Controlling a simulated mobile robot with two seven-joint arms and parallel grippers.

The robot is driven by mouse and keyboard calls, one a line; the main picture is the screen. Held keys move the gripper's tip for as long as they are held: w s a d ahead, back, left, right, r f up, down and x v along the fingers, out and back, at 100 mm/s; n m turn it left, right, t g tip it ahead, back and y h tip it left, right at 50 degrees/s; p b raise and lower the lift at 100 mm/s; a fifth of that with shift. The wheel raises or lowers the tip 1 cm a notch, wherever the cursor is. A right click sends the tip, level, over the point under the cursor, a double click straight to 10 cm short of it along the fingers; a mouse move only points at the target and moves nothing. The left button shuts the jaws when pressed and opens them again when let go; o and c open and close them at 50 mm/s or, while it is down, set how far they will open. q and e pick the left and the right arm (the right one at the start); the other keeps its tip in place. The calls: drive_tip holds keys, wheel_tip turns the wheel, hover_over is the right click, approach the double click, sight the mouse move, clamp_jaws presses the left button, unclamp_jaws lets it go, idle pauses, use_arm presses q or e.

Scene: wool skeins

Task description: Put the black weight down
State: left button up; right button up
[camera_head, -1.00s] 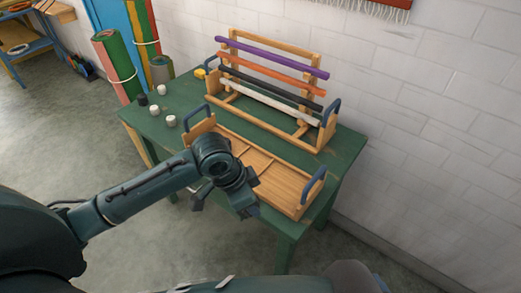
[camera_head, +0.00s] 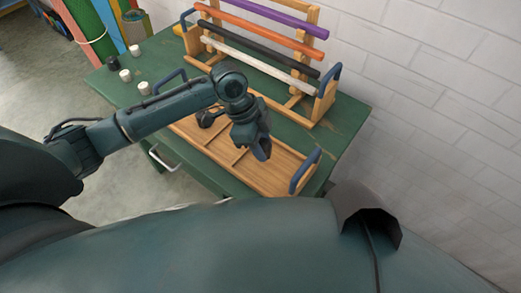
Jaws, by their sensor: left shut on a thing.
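My left gripper (camera_head: 262,149) points down over the wooden tray (camera_head: 228,156), near its right half. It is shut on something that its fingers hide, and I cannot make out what. I cannot tell whether it touches the tray. A small black cylinder (camera_head: 113,63), which looks like a black weight, stands upright at the left end of the green table (camera_head: 335,138), far from the gripper. My right gripper is not in view.
White cylinders (camera_head: 145,88) stand by the black one. A wooden rack (camera_head: 323,105) with purple, orange, black and white rods stands behind the tray. The tray has raised blue handles (camera_head: 305,171). A brick wall (camera_head: 430,90) closes the back.

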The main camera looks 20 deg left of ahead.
use_arm(q)
drive_tip(key=shift+f, duration=1.65)
drive_tip(key=shift+f, duration=0.1)
drive_tip(key=o, duration=1.3)
drive_tip(key=shift+f, duration=0.1)
drive_tip(key=shift+c, duration=0.2)
drive_tip(key=p+v, duration=0.1)
drive_tip(key=v, duration=1.1)
